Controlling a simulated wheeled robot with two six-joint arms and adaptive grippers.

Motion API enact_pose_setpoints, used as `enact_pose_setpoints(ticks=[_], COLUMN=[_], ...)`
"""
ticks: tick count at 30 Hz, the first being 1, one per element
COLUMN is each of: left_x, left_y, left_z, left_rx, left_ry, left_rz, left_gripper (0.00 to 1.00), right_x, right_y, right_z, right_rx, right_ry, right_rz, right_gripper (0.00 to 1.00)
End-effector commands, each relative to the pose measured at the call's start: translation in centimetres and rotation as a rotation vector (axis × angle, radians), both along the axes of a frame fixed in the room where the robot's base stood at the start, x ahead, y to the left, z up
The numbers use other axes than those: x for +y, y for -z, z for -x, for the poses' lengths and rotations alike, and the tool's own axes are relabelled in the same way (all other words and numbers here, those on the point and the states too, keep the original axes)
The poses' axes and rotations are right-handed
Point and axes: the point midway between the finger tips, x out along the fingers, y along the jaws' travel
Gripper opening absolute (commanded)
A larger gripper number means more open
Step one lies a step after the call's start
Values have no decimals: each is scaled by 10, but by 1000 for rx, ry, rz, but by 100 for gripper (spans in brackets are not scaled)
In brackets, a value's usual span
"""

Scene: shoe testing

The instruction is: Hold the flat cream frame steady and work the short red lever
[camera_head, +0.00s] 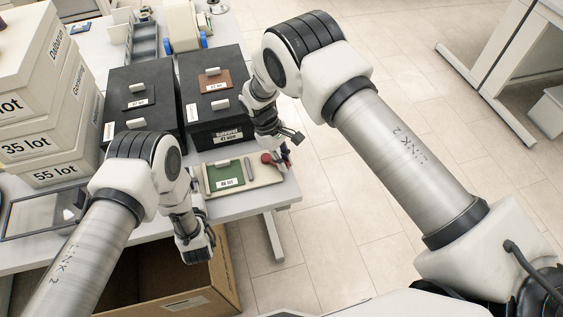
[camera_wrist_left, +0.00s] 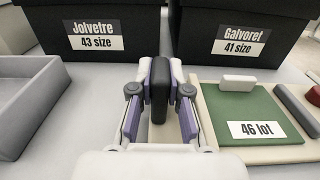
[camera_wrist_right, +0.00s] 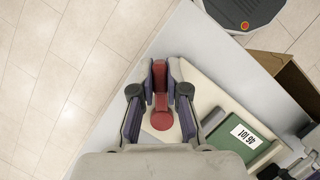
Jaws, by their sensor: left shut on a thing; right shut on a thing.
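The flat cream frame (camera_head: 267,178) lies near the table's front right corner, with a green panel marked "46 lot" (camera_head: 225,177) and a grey bar (camera_head: 248,169) on it. My left gripper (camera_wrist_left: 160,80) is shut on an upright dark block (camera_wrist_left: 159,100) at the frame's left edge; whether the block is part of the frame is unclear. The short red lever (camera_wrist_right: 161,103) has a round red base at the frame's right end. My right gripper (camera_wrist_right: 160,72) is shut on the lever's far end. In the head view, my arms partly hide the frame's surroundings.
Two black boxes, "Jolvetre" (camera_wrist_left: 95,25) and "Galvoret" (camera_wrist_left: 240,30), stand just behind the frame. White boxes (camera_head: 45,140) are stacked at left. A grey tray (camera_wrist_left: 30,100) lies left of my left gripper. An open cardboard box (camera_head: 225,270) stands below the table front.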

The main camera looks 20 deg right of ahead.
Motion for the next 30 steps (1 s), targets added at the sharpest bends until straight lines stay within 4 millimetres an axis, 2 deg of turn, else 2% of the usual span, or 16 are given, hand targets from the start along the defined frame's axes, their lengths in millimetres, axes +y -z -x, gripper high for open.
enact_pose_setpoints(ticks=[17,18,19,30], left_x=[1,1,1,1], left_y=[3,3,3,2], left_z=[1,1,1,1], left_rx=[7,7,7,6], left_ry=[-2,-2,-2,-1], left_rz=[-1,-1,-1,-1], left_gripper=[0,0,0,0], right_x=[-2,-2,-2,-1], right_y=[1,1,1,-3], right_z=[-1,-1,-1,-3], right_rx=[2,1,1,0], right_ry=[-36,-36,-36,-35], right_rz=[1,0,0,1], right_gripper=[0,28,38,40])
